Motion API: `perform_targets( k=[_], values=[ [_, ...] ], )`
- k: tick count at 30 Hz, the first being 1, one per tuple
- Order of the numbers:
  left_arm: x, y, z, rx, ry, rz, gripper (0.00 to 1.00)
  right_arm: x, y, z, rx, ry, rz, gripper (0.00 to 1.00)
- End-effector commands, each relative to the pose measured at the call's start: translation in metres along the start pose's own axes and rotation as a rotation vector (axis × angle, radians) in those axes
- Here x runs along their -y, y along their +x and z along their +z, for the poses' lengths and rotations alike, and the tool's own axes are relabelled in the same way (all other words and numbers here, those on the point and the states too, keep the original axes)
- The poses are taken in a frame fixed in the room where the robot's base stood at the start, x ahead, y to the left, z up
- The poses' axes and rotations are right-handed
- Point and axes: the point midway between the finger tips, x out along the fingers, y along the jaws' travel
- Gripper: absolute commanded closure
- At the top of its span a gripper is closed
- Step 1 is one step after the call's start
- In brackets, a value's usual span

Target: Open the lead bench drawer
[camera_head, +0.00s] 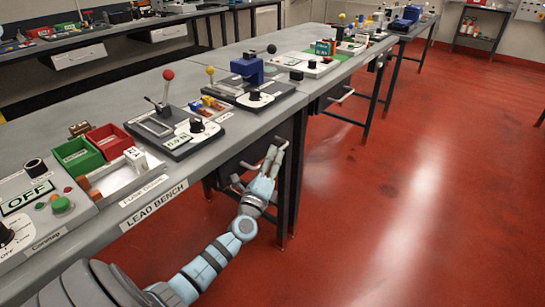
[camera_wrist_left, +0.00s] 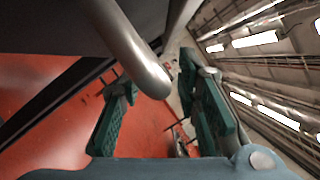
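The lead bench (camera_head: 155,205) is the grey-topped bench in front of me, with its name on the front edge. Its drawer is under the top, dark and mostly hidden by the edge and my arm. My left gripper (camera_head: 272,159) is under the bench edge, beside the pale drawer handle (camera_head: 248,165). In the left wrist view the two teal fingers (camera_wrist_left: 160,95) stand apart. A thick grey handle bar (camera_wrist_left: 135,45) reaches down between them, its rounded end close to the camera. I see no grip on it. My right gripper is out of view.
The bench top holds red and green bins (camera_head: 107,141), a black lever fixture (camera_head: 170,130) and a control box (camera_head: 40,205). A bench leg (camera_head: 298,170) stands just right of my left gripper. The red floor (camera_head: 400,200) to the right is clear.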

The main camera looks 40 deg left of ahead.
Motion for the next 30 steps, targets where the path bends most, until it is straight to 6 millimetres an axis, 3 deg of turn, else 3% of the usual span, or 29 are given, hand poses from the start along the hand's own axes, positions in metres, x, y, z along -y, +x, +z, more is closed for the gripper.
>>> perform_targets(
  k=[4, 12, 18, 30],
  values=[
    [-0.001, 0.013, -0.0003, 0.0, 0.0, 0.001, 0.7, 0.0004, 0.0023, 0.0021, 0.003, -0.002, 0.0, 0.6],
    [-0.0005, 0.0155, -0.0002, 0.0, -0.001, 0.001, 0.7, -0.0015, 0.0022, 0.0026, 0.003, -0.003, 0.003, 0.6],
    [-0.0006, 0.0152, -0.0003, -0.001, -0.001, 0.001, 1.0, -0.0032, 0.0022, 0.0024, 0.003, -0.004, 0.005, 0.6],
    [-0.001, 0.0147, -0.0003, 0.001, 0.0, 0.003, 1.0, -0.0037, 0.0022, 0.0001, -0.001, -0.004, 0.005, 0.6]
  ],
)
